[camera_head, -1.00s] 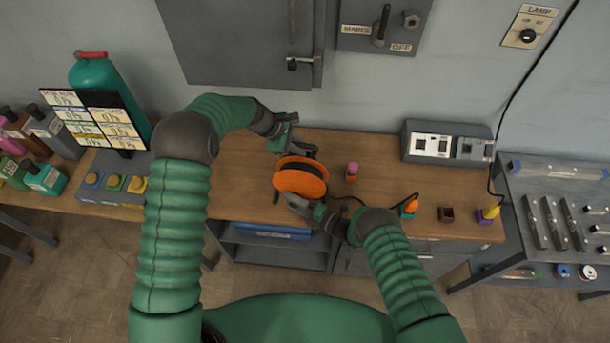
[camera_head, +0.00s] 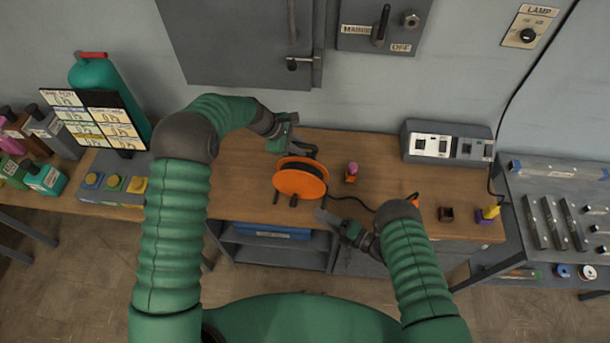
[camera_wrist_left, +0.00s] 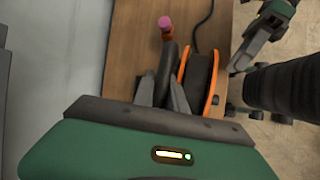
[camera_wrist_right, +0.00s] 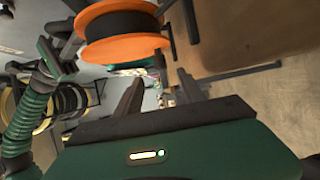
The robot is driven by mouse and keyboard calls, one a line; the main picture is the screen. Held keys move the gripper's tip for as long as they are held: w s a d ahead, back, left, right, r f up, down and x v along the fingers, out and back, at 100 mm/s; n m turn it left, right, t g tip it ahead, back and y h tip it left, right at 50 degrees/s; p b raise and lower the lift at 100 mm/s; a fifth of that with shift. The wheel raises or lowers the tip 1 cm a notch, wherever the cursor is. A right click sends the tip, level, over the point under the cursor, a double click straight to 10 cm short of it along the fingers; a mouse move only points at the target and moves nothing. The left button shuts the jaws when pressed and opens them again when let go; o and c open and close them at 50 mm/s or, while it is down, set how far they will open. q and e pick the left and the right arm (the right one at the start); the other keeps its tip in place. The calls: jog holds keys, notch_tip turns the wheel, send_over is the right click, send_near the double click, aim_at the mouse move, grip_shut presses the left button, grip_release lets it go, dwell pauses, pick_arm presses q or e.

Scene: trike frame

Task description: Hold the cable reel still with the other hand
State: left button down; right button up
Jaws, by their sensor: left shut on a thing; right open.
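The cable reel (camera_head: 300,184), with orange flanges and a dark middle, stands on the wooden bench near its front edge. In the left wrist view the reel (camera_wrist_left: 212,82) is just right of my fingers. My left gripper (camera_head: 308,150) is at the back of the reel. Its fingers (camera_wrist_left: 162,92) are shut on a dark curved bar that appears to be part of the reel's frame. My right gripper (camera_head: 332,220) is open and empty, apart from the reel at its front right. In the right wrist view the reel (camera_wrist_right: 120,30) is above the open fingers (camera_wrist_right: 158,88).
A small pink-topped item (camera_head: 352,172) stands right of the reel. A black cable (camera_head: 358,202) runs right along the bench. A grey socket box (camera_head: 448,142), a dark brown block (camera_head: 446,214) and a yellow-tipped purple item (camera_head: 488,213) are further right. Bench left of the reel is clear.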

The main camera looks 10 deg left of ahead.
aim_at(294, 203)
jog(key=shift+a+r+t, duration=0.15)
jog(key=shift+a+t, duration=0.1)
jog(key=shift+t, duration=0.15)
jog(key=s+a+r+m+t+h, duration=0.2)
jog(key=s+a+t+h, duration=0.15)
jog(key=h, duration=0.25)
jog(key=shift+g, duration=0.25)
jog(key=x, duration=1.1)
jog(key=shift+w+d+f, duration=0.1)
jog(key=shift+w+f, duration=0.05)
jog(key=c, duration=1)
jog(key=shift+o, duration=0.2)
jog(key=shift+w+a+r, duration=0.1)
jog(key=shift+a+r, duration=0.15)
jog(key=shift+a, duration=0.4)
jog(key=shift+w+a+r, duration=0.1)
jog(key=shift+a+r, duration=0.2)
jog(key=shift+a, duration=0.35)
jog(key=shift+r, duration=0.1)
